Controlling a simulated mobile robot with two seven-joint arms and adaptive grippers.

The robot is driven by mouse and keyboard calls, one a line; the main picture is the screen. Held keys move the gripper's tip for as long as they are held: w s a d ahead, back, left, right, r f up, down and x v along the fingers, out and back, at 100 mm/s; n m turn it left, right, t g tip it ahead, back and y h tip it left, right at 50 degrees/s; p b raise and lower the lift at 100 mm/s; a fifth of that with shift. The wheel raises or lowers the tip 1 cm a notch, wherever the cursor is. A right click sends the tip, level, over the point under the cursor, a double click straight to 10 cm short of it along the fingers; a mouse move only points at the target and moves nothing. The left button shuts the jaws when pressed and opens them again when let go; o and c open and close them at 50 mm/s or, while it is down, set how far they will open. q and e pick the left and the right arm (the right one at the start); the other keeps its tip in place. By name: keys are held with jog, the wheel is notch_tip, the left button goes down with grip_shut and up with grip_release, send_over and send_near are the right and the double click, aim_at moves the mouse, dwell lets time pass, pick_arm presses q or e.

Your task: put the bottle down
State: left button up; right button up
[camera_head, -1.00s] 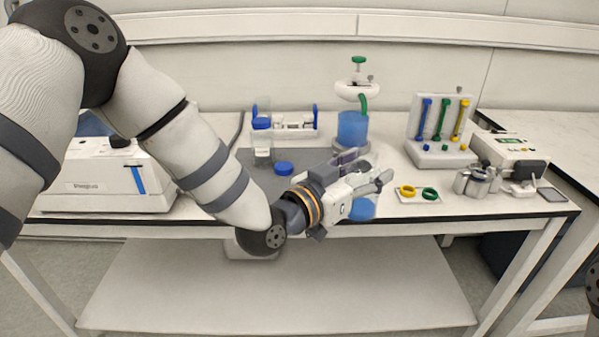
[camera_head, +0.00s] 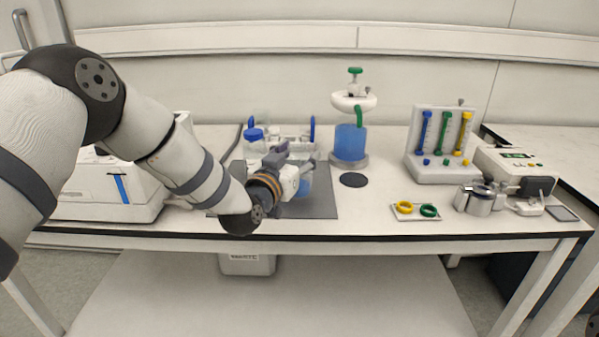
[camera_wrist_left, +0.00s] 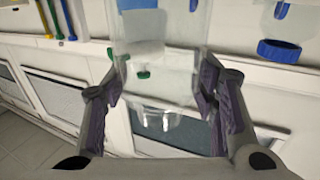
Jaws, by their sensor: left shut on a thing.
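My left gripper (camera_head: 304,170) is shut on a clear bottle with blue liquid (camera_head: 303,188), over the dark mat (camera_head: 322,204) on the bench. The gripper hides much of the bottle in the head view. In the left wrist view the clear bottle (camera_wrist_left: 160,58) stands between the two purple-padded fingers of the left gripper (camera_wrist_left: 158,88). I cannot tell whether its base touches the mat. My right gripper is not in view.
A reactor with blue liquid (camera_head: 350,142) stands right of the mat, beside a dark disc (camera_head: 353,180). A blue-capped bottle (camera_head: 254,136) stands behind the gripper. A loose blue cap (camera_wrist_left: 279,51) shows in the wrist view. Yellow and green rings (camera_head: 416,210) lie to the right.

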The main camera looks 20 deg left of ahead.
pick_arm(q)
jog(key=f, duration=0.3)
jog(key=shift+w+f+b, duration=0.2)
jog(key=shift+b, duration=0.1)
jog(key=shift+r, duration=0.15)
jog(key=o, duration=1.5)
jog(key=shift+f, duration=0.25)
